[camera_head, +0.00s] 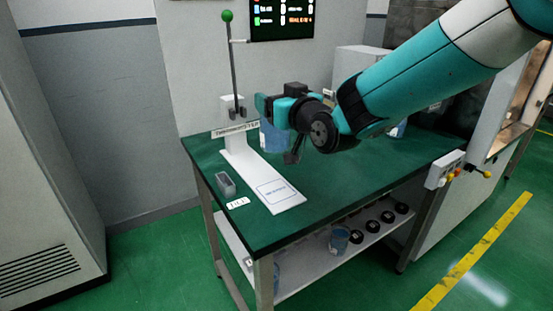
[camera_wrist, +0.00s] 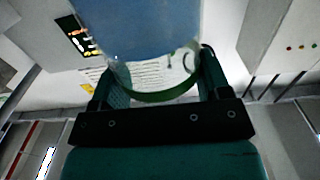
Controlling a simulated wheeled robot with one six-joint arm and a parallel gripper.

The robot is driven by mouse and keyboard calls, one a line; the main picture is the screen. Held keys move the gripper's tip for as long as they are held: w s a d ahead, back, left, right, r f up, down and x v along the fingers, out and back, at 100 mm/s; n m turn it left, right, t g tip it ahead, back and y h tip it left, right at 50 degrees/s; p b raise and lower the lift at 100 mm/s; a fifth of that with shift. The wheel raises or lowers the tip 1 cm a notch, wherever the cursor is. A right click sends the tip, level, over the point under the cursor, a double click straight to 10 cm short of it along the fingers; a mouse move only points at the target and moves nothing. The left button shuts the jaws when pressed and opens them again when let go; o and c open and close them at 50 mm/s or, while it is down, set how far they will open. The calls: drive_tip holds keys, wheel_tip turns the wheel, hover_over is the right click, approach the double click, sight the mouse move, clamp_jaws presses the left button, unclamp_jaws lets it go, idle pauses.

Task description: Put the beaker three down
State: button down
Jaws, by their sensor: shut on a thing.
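A beaker with blue liquid (camera_head: 273,138) is held by my gripper (camera_head: 275,118) above the green table, near the white stand. In the wrist view, my gripper (camera_wrist: 160,68) has one finger on each side of the beaker (camera_wrist: 140,35), shut on it. The beaker's blue contents fill the upper part of that view, and its clear rim faces the palm. In the head view my wrist hides part of the beaker. The number on the held beaker cannot be read, so I cannot tell whether it is beaker three.
The green table (camera_head: 300,222) carries a white stand (camera_head: 262,180) with a tall rod and a small grey box (camera_head: 225,184). Another blue beaker (camera_head: 397,130) stands behind my arm. The lower shelf holds a beaker (camera_head: 339,240) and several black round items. The table's front right is clear.

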wheel_tip(320, 180, down, 13)
drive_tip(key=shift+c, duration=0.4)
unclamp_jaws()
drive_tip(key=shift+f, duration=0.1)
drive_tip(key=shift+s, duration=0.1)
drive_tip(key=s+d+g+h+b, duration=0.2)
drive_tip(key=s+d+g, duration=0.3)
drive_tip(key=s, duration=0.7)
drive_tip(key=s+d+g+h+b, duration=0.2)
drive_tip(key=s+d+g+b, duration=0.2)
drive_tip(key=s, duration=0.7)
drive_tip(key=s+d+g+h+b, duration=0.1)
drive_tip(key=s+d+g, duration=0.5)
drive_tip(key=s, duration=0.6)
drive_tip(key=shift+s+d+f+h+b, duration=0.4)
drive_tip(key=shift+d+b, duration=0.5)
drive_tip(key=shift+d, duration=0.15)
